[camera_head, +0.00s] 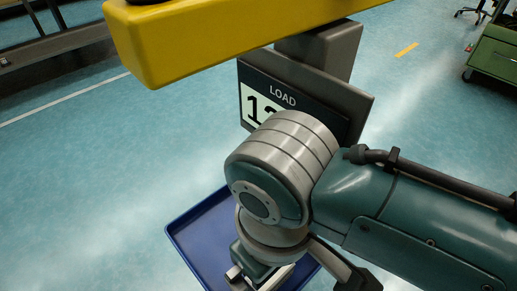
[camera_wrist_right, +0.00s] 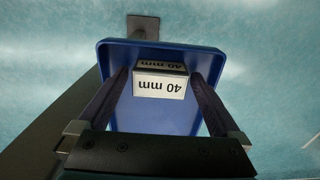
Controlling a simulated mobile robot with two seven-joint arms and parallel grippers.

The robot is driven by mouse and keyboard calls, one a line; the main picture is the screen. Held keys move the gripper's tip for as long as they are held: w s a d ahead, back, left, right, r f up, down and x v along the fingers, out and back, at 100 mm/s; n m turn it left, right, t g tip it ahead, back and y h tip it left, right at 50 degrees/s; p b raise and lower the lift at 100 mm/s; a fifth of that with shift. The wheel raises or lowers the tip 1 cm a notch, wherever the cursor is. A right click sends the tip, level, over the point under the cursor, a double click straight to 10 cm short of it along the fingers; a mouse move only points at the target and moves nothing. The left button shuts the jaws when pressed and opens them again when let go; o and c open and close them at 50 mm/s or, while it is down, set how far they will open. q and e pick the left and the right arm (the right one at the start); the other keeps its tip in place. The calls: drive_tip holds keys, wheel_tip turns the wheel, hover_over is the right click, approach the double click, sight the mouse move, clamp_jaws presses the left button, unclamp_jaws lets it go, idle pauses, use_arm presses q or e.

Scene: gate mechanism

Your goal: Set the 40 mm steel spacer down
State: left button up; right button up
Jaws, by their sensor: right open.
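The 40 mm steel spacer (camera_wrist_right: 162,86) is a small block with pale faces labelled "40 mm", upside down in the right wrist view. It appears to rest in the blue tray (camera_wrist_right: 125,120), between the fingertips of my right gripper (camera_wrist_right: 159,76). The gripper is open, with a finger on each side of the spacer; narrow gaps seem to show. The blue tray (camera_head: 190,236) is partly hidden behind my right arm in the head view. The spacer cannot be made out there. My left gripper is not in view.
A sign reading "LOAD" (camera_head: 283,97) stands behind my right arm, its number partly covered. A yellow beam (camera_head: 220,38) crosses above it. A green cart (camera_head: 495,55) is at the far right. Open blue floor lies to the left.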

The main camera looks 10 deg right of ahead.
wheel_tip(320, 180, up, 12)
drive_tip(key=p, duration=0.6)
drive_tip(key=s+d+r+m+t, duration=0.1)
drive_tip(key=s+d+r+m, duration=0.1)
drive_tip(key=s+d, duration=0.2)
drive_tip(key=s+d+r+m+t, duration=0.1)
drive_tip(key=s+d+m+t, duration=0.1)
drive_tip(key=d, duration=0.8)
drive_tip(key=s+m, duration=0.1)
drive_tip(key=s, duration=0.1)
drive_tip(key=shift+s+d+r+t, duration=0.3)
drive_tip(key=shift+d+r, duration=0.05)
drive_tip(key=shift+d, duration=0.05)
